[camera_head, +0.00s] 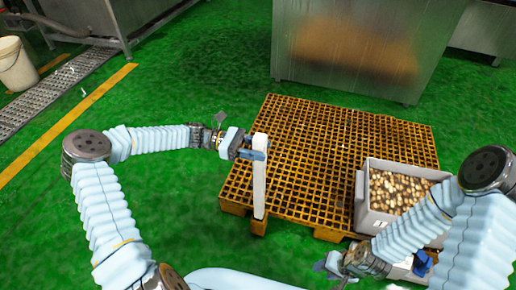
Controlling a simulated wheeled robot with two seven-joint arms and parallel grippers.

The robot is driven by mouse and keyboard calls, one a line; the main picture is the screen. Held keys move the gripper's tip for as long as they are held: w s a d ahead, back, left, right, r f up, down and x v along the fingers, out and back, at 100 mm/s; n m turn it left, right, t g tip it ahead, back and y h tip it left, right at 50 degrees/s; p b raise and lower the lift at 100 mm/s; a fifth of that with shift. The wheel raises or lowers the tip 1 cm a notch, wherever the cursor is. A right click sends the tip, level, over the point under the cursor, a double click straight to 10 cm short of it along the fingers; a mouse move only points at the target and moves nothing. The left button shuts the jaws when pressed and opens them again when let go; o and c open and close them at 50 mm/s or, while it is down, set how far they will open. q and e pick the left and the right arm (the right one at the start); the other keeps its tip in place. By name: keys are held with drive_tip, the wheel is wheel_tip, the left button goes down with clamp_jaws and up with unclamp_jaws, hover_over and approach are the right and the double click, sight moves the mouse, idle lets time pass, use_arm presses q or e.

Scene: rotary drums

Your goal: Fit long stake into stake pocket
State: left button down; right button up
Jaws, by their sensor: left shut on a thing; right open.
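A long pale stake (259,186) stands roughly upright in the camera_head view. My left gripper (256,154) is shut on it near its top. The stake's lower end is over the near left edge of the orange pallet (315,140), by an orange block (259,227) that may be the stake pocket. I cannot tell whether the stake's end is inside it or just above it. My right gripper (422,264) is open at the lower right, with its blue fingers beside the grey crate; part of it is hidden by my arm.
A grey crate (368,219) full of small brownish pieces is at the pallet's right side. A large metal cabinet (340,75) stands behind the pallet. A white bucket (16,65) and metal grating (60,90) are at the left. Green floor lies open left of the pallet.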

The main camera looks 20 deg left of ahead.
use_arm(q)
drive_tip(key=shift+f+b, duration=2.7)
drive_tip(key=shift+f, duration=2.5)
drive_tip(key=c, duration=0.5)
unclamp_jaws()
approach(258, 171)
drive_tip(key=a+f, duration=0.1)
drive_tip(key=w+a, duration=0.1)
drive_tip(key=a, duration=0.1)
drive_tip(key=w+a+f, duration=0.1)
drive_tip(key=shift+a+f+b, duration=0.15)
drive_tip(key=shift+f+b, duration=0.15)
drive_tip(key=shift+b, duration=0.05)
